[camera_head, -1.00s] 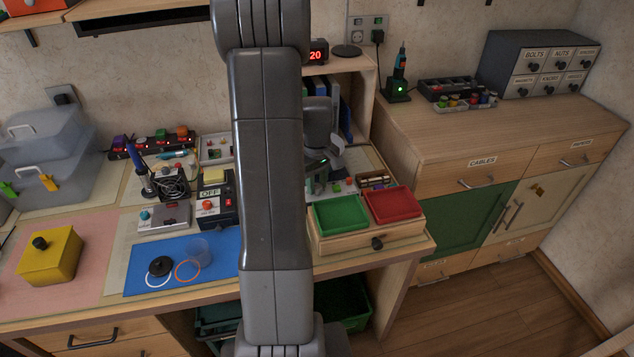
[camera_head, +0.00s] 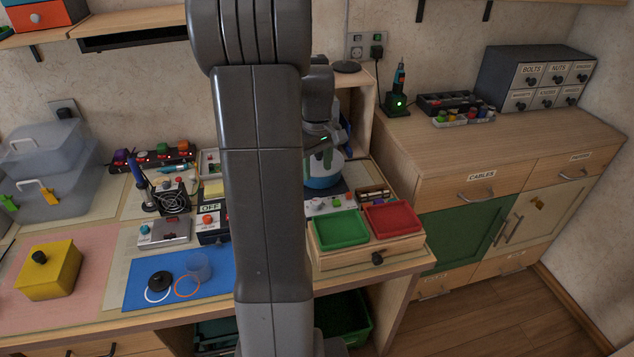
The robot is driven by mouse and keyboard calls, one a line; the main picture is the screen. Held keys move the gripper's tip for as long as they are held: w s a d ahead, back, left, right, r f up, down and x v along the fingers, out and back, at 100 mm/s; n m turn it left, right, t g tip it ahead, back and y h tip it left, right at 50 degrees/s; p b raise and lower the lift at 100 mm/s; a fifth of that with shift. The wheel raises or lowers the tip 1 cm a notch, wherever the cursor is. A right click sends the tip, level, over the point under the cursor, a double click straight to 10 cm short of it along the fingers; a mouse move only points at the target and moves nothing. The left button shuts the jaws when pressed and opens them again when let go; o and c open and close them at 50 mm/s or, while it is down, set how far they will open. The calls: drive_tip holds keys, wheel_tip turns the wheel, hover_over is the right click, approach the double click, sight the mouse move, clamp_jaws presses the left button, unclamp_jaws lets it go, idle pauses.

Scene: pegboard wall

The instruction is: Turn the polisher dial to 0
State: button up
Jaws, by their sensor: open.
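A machine that looks like the polisher stands behind the green and red trays, partly hidden by my arm. Its round white and blue part (camera_head: 322,182) shows below my gripper. Its light front panel (camera_head: 328,204) carries small knobs and a red button. I cannot make out which knob is the dial or what it reads. My gripper (camera_head: 323,160) points down above the panel, in front of the round part, and is open with nothing seen between its fingers. It appears apart from the panel.
The green tray (camera_head: 341,229) and red tray (camera_head: 392,217) sit on a wooden box in front of the panel. A box marked OFF (camera_head: 210,222) stands left of my arm. A blue mat (camera_head: 180,286) holds rings and a cup. The right cabinet top's front is clear.

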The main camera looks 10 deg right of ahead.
sight(317, 200)
drive_tip(key=shift+r, duration=1.55)
drive_tip(key=shift+f, duration=0.1)
wheel_tip(317, 200, down, 14)
drive_tip(key=shift+r, duration=0.15)
drive_tip(key=shift+r, duration=0.15)
